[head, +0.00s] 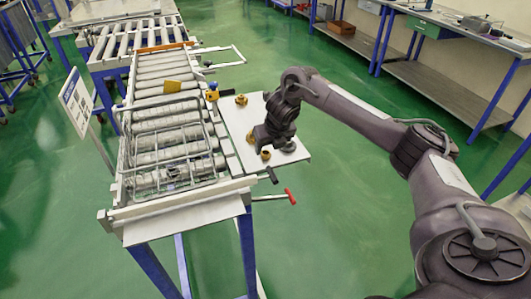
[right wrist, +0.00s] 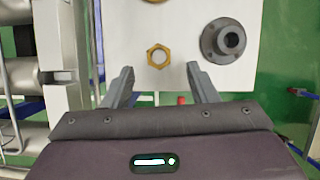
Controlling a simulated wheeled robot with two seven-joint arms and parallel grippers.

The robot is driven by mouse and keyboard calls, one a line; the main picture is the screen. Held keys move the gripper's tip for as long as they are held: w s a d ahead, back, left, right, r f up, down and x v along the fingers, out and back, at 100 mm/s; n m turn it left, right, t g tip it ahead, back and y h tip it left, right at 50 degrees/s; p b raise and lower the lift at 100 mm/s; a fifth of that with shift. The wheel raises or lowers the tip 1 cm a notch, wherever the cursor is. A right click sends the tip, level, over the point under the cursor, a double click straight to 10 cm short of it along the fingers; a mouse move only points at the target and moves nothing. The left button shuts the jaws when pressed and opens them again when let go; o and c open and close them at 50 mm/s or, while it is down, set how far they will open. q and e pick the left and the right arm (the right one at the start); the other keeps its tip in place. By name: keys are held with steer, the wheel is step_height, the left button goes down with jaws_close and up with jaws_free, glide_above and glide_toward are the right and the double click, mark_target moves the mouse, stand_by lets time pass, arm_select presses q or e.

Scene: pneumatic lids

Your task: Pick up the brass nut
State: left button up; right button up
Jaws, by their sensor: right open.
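The brass nut (right wrist: 158,56) is a hexagonal ring lying flat on a white board (right wrist: 180,15). In the head view the nut (head: 265,155) shows near the board's front edge, just below my right gripper (head: 266,147). In the right wrist view my right gripper (right wrist: 160,72) is open and empty. Its two fingers stand apart, and the nut shows between and a little beyond their tips, with no visible contact. My left gripper is in neither view.
A dark grey flange (right wrist: 224,40) stands right of the nut, near the right finger. Other brass parts (head: 241,99) lie farther back on the board. A roller conveyor with a wire basket (head: 160,140) borders the left. A red-handled lever (head: 290,196) projects in front.

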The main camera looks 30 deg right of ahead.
mark_target(266, 153)
steer(key=x, duration=0.3)
steer(key=shift+a+r, duration=0.1)
steer(key=shift+w+f, duration=0.2)
steer(key=shift+f, duration=0.15)
steer(key=shift+s, duration=0.1)
steer(key=shift+c, duration=0.2)
steer(key=c, duration=0.9)
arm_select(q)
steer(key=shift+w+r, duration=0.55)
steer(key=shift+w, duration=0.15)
arm_select(e)
steer(key=shift+c, duration=0.7)
steer(key=shift+r, duration=0.1)
